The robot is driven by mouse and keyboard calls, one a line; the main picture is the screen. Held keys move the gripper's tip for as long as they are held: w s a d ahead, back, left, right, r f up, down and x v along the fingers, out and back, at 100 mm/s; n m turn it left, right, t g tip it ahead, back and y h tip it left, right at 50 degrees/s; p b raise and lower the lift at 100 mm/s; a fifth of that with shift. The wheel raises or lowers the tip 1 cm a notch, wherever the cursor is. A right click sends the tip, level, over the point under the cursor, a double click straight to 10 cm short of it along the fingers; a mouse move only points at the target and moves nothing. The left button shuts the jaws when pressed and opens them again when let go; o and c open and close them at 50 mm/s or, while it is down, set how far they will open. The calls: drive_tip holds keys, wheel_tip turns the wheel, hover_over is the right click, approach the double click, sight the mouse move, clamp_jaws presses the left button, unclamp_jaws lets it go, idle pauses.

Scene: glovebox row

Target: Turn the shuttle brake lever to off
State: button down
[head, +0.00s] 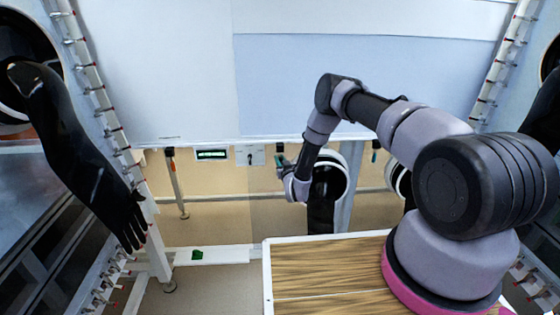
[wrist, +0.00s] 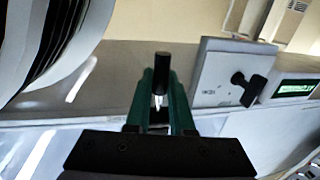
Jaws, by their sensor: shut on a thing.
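The shuttle brake lever shows as a black grip (wrist: 161,64) on a thin bright shaft in the wrist view. My gripper (wrist: 161,82) is shut on it, one green finger on each side, with the end of the grip standing out beyond the fingertips. In the head view my gripper (head: 281,161) is at the wall rail, right of the grey switch plate, and the small black end of the lever (head: 280,147) shows just above it. The lever's pivot and any on or off marking are hidden or too small to read.
A grey plate with a black knob (wrist: 248,88) and a green-lit display (wrist: 294,89) are beside my gripper. A black glove (head: 88,165) hangs at the left. A wood-patterned top (head: 325,265) lies below my arm. A green item (head: 197,254) rests on a white ledge.

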drive_tip(key=shift+s+g, duration=0.15)
drive_tip(key=shift+g, duration=0.15)
idle(0.4)
drive_tip(key=s+g, duration=0.1)
drive_tip(key=g, duration=0.2)
drive_tip(key=s+r+m+g, duration=0.1)
drive_tip(key=g, duration=0.3)
drive_tip(key=s+r+g+h, duration=0.1)
drive_tip(key=s+g, duration=0.1)
drive_tip(key=g, duration=0.2)
drive_tip(key=shift+r+m, duration=0.25)
drive_tip(key=shift+m, duration=0.05)
idle(0.3)
drive_tip(key=c, duration=0.8)
unclamp_jaws()
drive_tip(key=v, duration=1.1)
drive_tip(key=shift+w, duration=0.15)
drive_tip(key=shift+r, duration=0.1)
